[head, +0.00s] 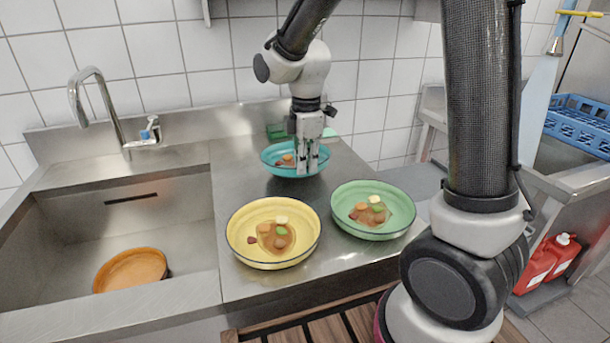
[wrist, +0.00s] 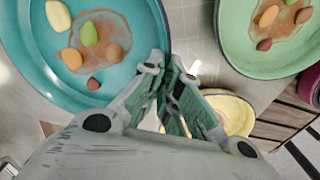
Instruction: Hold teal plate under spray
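The teal plate (head: 272,166) lies on the steel counter against the back wall, with brown sauce and several food scraps on it. It fills the upper left of the wrist view (wrist: 30,60). My gripper (head: 310,170) points down at the plate's right side, fingers apart. In the wrist view my gripper (wrist: 172,75) has one finger over the plate's rim and the other just outside it; I cannot tell whether either touches. No spray shows. A curved tap (head: 105,105) stands over the sink at the left.
A yellow plate (head: 240,243) and a green plate (head: 385,228), both with food scraps, lie in front on the counter (head: 235,190). An orange-brown plate (head: 130,270) is in the sink (head: 190,235). A blue rack (head: 578,125) and red bottles (head: 545,262) are at the right.

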